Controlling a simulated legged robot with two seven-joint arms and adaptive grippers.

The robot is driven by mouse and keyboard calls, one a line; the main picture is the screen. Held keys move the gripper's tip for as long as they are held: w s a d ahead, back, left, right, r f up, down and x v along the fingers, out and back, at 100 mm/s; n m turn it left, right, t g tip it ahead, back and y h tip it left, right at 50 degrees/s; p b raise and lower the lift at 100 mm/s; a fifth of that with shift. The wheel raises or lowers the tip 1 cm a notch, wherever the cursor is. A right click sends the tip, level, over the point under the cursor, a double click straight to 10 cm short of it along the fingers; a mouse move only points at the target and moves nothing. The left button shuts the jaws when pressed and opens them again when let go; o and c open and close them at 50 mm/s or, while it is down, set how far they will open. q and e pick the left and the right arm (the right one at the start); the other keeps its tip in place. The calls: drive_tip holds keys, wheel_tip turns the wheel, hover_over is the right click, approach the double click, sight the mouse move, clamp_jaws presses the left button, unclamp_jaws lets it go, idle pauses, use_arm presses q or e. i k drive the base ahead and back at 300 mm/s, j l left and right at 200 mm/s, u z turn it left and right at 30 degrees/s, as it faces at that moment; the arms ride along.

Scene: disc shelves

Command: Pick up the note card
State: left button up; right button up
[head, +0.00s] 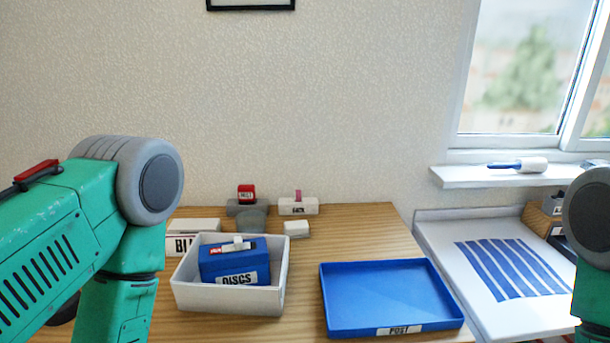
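I cannot make out a note card for certain in the head view. A small white block (297,229) lies on the table behind the white bin. A white piece (237,244) lies on top of the blue box labelled DISCS (221,264), with a small red bit beside it. The DISCS box sits inside the open white bin (230,300). The blue tray labelled POST (385,295) looks empty. My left arm fills the left side and my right arm shows at the right edge. Neither gripper is in the picture.
A white box (205,224), its label partly hidden, stands behind the bin. A red block (246,192) and a white holder with a pink piece (298,207) stand near the wall. Right of the wooden table (302,322) is a white surface with a blue-striped sheet (512,269).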

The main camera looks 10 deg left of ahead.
sight(177, 245)
drive_tip(key=j+u, duration=0.15)
drive_tip(key=u, duration=0.3)
drive_tip(key=j+u, duration=0.15)
drive_tip(key=u, duration=0.35)
